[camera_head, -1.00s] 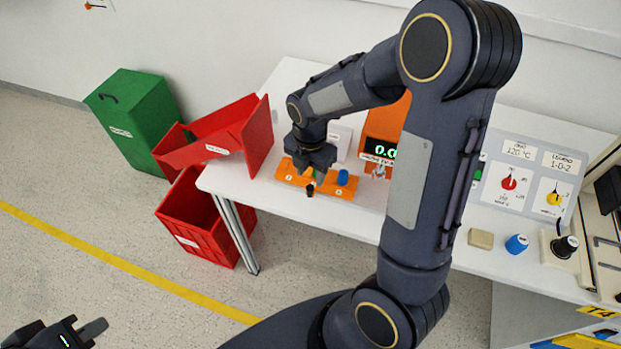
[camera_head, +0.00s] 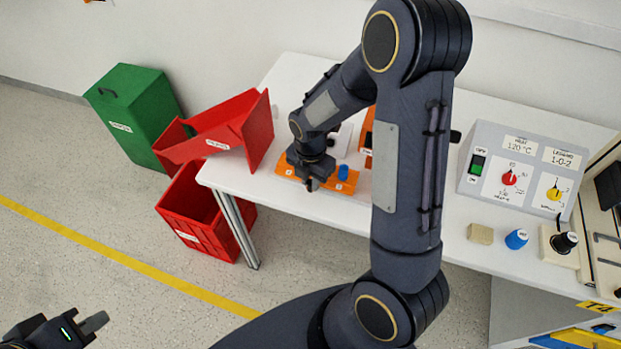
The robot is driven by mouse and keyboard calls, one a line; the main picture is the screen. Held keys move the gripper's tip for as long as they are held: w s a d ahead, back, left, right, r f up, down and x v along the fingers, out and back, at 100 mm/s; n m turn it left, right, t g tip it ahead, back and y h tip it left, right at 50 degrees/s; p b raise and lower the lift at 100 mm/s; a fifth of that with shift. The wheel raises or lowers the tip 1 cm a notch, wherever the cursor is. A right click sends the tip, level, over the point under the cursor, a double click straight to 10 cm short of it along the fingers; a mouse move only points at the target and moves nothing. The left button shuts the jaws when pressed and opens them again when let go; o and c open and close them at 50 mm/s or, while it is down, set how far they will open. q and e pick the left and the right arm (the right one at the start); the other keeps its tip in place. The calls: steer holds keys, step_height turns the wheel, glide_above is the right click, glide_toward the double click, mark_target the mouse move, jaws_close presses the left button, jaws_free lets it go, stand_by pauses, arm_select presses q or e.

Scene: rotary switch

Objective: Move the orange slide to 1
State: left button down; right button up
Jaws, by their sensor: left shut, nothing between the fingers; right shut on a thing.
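An orange board (camera_head: 346,183) lies on the white table near its left end and carries a small blue knob (camera_head: 343,172). Any markings on it are too small to read now. My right gripper (camera_head: 312,184) points down over the board's left and middle part. It is shut on what appears to be the small black knob of the board, which it mostly hides. My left gripper (camera_head: 92,327) is shut and empty at the bottom left, over the floor and far from the board.
A grey control box (camera_head: 490,190) has a red dial (camera_head: 510,179) and a yellow dial (camera_head: 554,194). A beige block (camera_head: 480,234), a blue knob (camera_head: 516,239) and a black knob (camera_head: 565,243) stand before it. Red bins (camera_head: 205,225) stand left; my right arm hides mid-table.

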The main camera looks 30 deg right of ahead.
jaws_close()
steer(key=s+d, duration=0.3)
steer(key=shift+s, duration=0.2)
steer(key=shift+a, duration=0.1)
steer(key=shift+w, duration=0.1)
steer(key=o, duration=0.9)
jaws_free()
